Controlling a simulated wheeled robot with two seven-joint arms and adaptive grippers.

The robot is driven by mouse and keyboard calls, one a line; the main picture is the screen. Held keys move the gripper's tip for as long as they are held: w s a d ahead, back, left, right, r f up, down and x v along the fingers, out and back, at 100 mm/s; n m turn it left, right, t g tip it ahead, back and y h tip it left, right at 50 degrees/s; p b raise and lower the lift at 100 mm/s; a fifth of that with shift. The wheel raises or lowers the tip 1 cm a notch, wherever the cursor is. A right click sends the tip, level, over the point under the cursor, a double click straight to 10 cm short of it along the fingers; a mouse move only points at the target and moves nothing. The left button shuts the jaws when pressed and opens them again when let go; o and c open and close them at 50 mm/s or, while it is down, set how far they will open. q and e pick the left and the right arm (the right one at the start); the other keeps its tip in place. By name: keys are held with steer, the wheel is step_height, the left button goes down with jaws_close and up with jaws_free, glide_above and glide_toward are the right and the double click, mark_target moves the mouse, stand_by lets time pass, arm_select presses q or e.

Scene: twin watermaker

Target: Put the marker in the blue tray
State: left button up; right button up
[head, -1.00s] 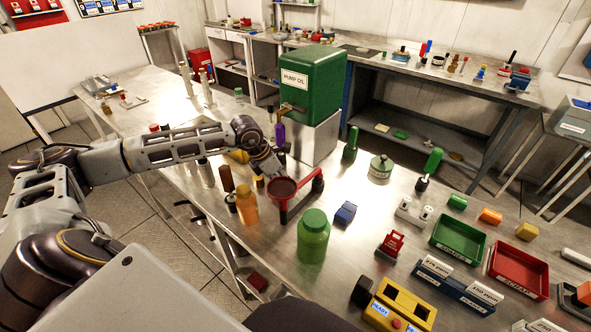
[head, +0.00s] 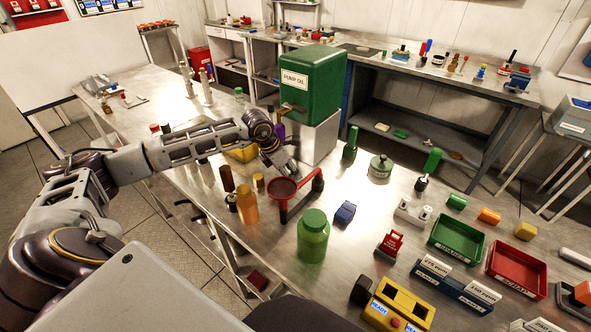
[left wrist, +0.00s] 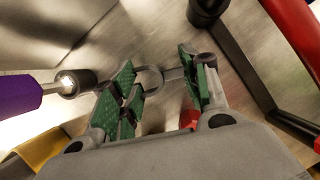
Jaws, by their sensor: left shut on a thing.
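My left gripper (head: 287,168) is beside the red funnel stand, in front of the green pump oil tank. I cannot identify the marker for certain. A long dark-blue holder (head: 450,287) with white label cards stands at the right front; I cannot tell if it is the blue tray. My right gripper is not in view.
The red funnel stand (head: 302,192) is close to the gripper, with an orange bottle (head: 247,207) and a green jar (head: 313,237) nearby. A purple-handled tool (left wrist: 20,95) is left of the fingers. Green (head: 457,239) and red (head: 517,272) trays stand right. The pump oil tank (head: 312,85) rises behind.

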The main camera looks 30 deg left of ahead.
arm_select(q)
steer(key=shift+w+d, duration=0.1)
steer(key=shift+w, duration=0.3)
steer(key=shift+w+d, duration=0.1)
steer(key=shift+w, duration=0.6)
steer(key=shift+w+d, duration=0.1)
steer(key=shift+w, duration=0.5)
steer(key=shift+f+p, duration=0.4)
steer(key=shift+f, duration=0.2)
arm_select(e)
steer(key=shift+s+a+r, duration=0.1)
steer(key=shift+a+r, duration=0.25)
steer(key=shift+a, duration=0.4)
arm_select(q)
steer(key=shift+f, duration=0.15)
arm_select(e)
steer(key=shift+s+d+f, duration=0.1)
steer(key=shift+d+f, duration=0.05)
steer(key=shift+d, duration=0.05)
arm_select(q)
steer(key=o, duration=0.7)
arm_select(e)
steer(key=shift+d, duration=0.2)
arm_select(q)
steer(key=shift+r, duration=0.2)
